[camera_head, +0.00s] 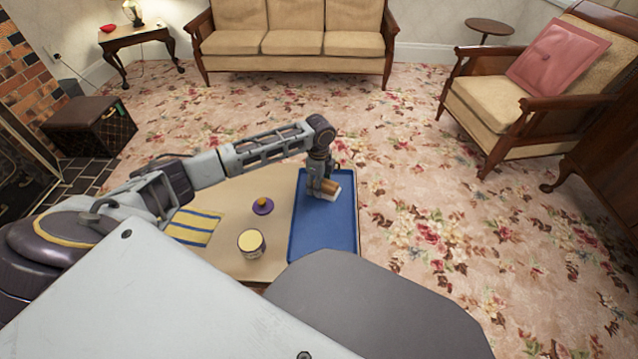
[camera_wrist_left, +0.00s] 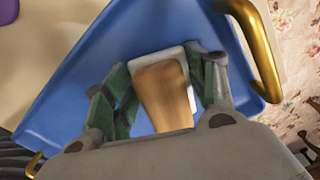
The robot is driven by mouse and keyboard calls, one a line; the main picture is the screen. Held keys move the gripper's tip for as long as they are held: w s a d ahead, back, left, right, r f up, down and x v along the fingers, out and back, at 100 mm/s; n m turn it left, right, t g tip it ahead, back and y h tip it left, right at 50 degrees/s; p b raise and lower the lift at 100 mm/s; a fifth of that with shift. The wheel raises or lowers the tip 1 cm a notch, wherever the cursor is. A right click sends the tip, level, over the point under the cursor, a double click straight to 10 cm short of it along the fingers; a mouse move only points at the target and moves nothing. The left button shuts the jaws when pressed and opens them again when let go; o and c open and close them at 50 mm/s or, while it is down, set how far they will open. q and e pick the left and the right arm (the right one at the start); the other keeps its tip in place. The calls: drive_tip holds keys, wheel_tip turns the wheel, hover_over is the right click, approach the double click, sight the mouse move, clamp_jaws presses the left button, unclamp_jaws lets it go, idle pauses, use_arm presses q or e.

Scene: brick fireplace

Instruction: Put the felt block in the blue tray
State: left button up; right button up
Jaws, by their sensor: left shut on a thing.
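The felt block (camera_head: 331,193) has a wooden top and a pale white base. My left gripper (camera_head: 319,187) is shut on it, over the far part of the blue tray (camera_head: 322,238). In the left wrist view the block (camera_wrist_left: 164,98) sits between the two green-padded fingers of the gripper (camera_wrist_left: 158,92), with the blue tray floor (camera_wrist_left: 75,100) around it. I cannot tell whether the base touches the tray floor. No other object shows in the tray. My right gripper is not in view.
The tray stands at the right end of a low light table (camera_head: 230,190). A gold tray handle (camera_wrist_left: 262,55) is close to the gripper. Left of the tray are a lidded jar (camera_head: 251,244), a purple dish (camera_head: 262,207) with an orange item and a striped cloth (camera_head: 195,228).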

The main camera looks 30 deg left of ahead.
use_arm(q)
drive_tip(key=o, duration=1)
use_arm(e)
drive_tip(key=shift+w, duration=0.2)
use_arm(q)
drive_tip(key=shift+r, duration=0.75)
wheel_tip(320, 180, up, 9)
drive_tip(key=p, duration=0.3)
drive_tip(key=shift+f+p, duration=0.1)
drive_tip(key=shift+p, duration=0.2)
drive_tip(key=shift+r, duration=0.95)
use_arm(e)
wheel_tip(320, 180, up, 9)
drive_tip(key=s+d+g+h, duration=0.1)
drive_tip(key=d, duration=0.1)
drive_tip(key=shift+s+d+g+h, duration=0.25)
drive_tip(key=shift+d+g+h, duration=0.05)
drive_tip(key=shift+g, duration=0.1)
